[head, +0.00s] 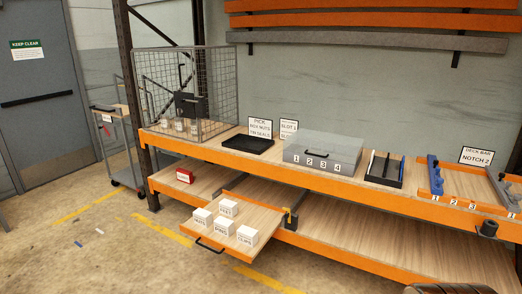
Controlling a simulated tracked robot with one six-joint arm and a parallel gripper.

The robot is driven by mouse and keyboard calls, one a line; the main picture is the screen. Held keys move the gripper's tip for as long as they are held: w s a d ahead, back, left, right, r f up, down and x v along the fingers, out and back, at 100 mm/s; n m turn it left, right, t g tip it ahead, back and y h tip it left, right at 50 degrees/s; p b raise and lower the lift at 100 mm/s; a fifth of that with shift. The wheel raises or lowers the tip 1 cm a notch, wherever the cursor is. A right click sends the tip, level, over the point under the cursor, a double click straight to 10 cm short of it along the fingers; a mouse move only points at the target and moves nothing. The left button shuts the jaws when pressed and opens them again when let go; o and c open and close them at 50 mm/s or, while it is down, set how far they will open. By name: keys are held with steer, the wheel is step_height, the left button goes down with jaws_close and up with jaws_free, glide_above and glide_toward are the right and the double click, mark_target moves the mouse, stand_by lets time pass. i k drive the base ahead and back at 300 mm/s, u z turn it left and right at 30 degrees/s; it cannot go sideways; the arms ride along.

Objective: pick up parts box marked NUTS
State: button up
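Several small white boxes stand upright on a pulled-out wooden drawer (243,254) below the bench. The box at the left front (202,218) has small print that seems to read NUTS. A box behind it (229,207) has print too small to read surely. To the right of the left one is a box that seems to read PINS (224,227). The box at the right (246,236) seems to read CLIPS. The boxes stand close together. My gripper does not show in the head view.
The orange-edged bench holds a wire cage (187,90), a black tray (248,144), a grey numbered case (322,153) and a black rack (385,168). A red box (184,176) sits on the lower shelf. A cart (124,150) stands left. The floor before the drawer is clear.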

mark_target(201, 217)
steer(key=u, duration=0.15)
steer(key=i, duration=0.85)
steer(key=u, duration=0.45)
steer(key=i, duration=0.95)
steer(key=u, duration=0.75)
steer(key=i, duration=0.75)
steer(key=u, duration=1)
steer(key=i, duration=1)
steer(key=u, duration=0.65)
